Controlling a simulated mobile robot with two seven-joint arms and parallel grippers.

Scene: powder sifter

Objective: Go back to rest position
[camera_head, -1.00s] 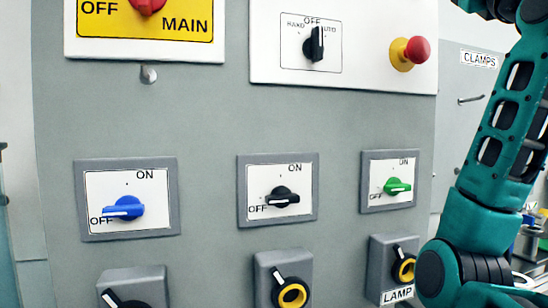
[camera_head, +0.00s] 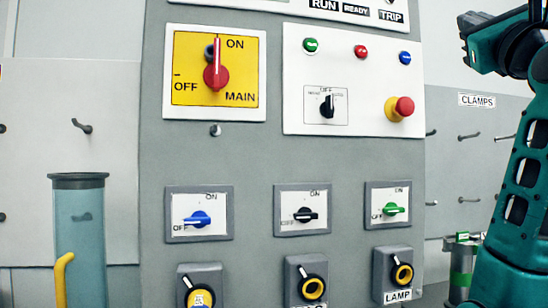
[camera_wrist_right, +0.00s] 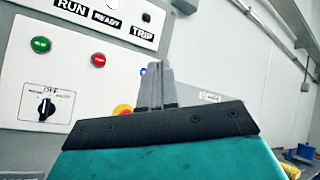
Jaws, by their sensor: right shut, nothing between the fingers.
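My right gripper (camera_head: 468,22) is raised at the top right of the head view, apart from the control panel (camera_head: 355,160). In the right wrist view its two grey fingers (camera_wrist_right: 158,86) are together, with nothing between them. They overlap the panel's right part and partly hide the blue button and the emergency stop there. My left gripper is in neither view.
The panel has a red MAIN switch (camera_head: 216,76) pointing to ON and a red emergency stop (camera_head: 399,109). Blue (camera_head: 197,219), black (camera_head: 307,215) and green (camera_head: 393,209) switches point to OFF. A blue cylinder (camera_head: 80,235) stands left; wall hooks line both sides.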

